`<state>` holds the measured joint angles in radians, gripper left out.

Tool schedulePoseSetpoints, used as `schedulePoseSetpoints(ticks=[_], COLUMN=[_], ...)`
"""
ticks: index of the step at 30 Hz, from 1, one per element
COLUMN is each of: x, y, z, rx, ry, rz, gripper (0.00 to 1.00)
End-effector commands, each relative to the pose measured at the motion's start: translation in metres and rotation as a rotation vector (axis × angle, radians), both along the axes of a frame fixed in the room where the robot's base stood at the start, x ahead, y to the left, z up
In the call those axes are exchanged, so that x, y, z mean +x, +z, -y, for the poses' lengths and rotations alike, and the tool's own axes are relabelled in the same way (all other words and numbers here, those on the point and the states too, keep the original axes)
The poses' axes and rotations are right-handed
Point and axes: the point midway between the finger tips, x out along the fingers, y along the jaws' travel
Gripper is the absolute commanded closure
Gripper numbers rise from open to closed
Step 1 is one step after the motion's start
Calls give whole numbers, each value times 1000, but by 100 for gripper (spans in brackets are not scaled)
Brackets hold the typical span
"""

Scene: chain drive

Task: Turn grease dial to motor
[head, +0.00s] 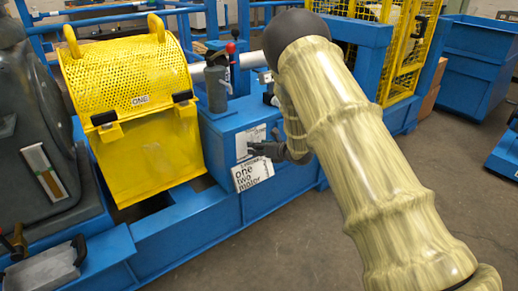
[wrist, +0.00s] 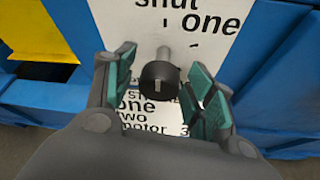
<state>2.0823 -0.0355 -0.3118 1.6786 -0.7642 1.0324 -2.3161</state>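A black round dial (wrist: 158,90) on a grey shaft stands out from a white label plate in the wrist view. A short pale mark shows on its face. Printed words "shut", "one", "two" and "motor" are on the label (wrist: 135,118) around and below it. My gripper (wrist: 163,62) is open, with green pads on either side of the dial and a visible gap to each. The dial is hidden there.
A yellow perforated guard (head: 128,75) marked "ONE" stands left of the blue box (head: 225,128). A yellow mesh cage (head: 408,50) is behind on the right. Open floor (head: 465,180) lies at the right.

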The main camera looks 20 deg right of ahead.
Motion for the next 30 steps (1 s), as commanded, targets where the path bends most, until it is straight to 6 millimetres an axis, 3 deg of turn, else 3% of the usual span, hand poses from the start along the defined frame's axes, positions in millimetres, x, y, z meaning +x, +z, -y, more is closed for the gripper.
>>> schedulePoseSetpoints(ticks=[1,6,19,30], x=[0,0,0,0], y=[0,0,1,1], z=[0,0,1,2], rx=[0,0,67,343], ry=[0,0,1,-1], rz=[0,0,-24,-124], gripper=[59,90,90,90])
